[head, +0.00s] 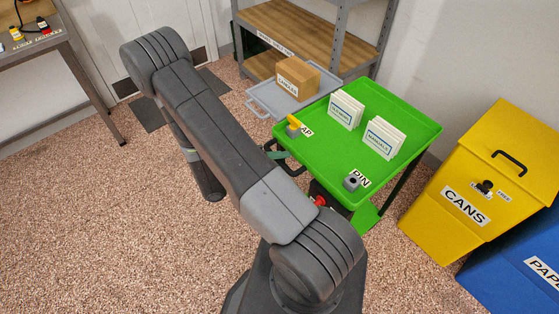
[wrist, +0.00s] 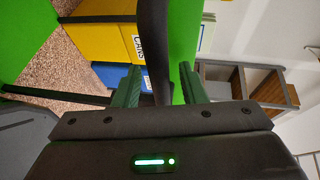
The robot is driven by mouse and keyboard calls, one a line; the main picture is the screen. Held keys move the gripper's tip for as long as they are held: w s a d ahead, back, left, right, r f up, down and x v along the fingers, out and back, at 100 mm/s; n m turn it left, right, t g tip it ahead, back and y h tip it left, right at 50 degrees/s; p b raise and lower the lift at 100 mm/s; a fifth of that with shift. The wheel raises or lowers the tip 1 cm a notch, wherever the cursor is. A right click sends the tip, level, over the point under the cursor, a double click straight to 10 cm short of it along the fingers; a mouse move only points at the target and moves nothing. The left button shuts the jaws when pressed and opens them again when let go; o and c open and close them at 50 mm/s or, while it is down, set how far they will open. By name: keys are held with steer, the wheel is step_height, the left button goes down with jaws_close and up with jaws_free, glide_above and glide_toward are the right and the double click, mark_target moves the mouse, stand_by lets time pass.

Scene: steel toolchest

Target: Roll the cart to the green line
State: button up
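The green cart (head: 395,107) stands right of centre in the head view, with dark legs and a lower green shelf. Its dark handle (head: 293,170) is on the near left side, partly hidden by my arm. My gripper (head: 278,155) is at this handle. In the wrist view, the dark handle bar (wrist: 153,40) passes between the two green fingers of my gripper (wrist: 158,85). Gaps seem to show on both sides of the bar, so the fingers look open around it. No green line on the floor is visible.
The cart carries two white booklet stacks (head: 346,108) (head: 383,137), a yellow-topped item (head: 294,124) and a grey piece (head: 352,181). A yellow bin (head: 480,170) and blue bin (head: 515,262) stand right. A grey tray (head: 270,98) with a box (head: 297,76) and shelving (head: 330,25) are behind. Floor at left is open.

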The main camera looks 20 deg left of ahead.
steer(key=v, duration=1.4)
steer(key=shift+b, duration=0.4)
steer(key=shift+d, duration=0.15)
steer(key=x, duration=1.3)
steer(key=shift+w+d+f+p, duration=0.1)
steer(key=shift+w+d+p, duration=0.15)
steer(key=shift+p, duration=0.15)
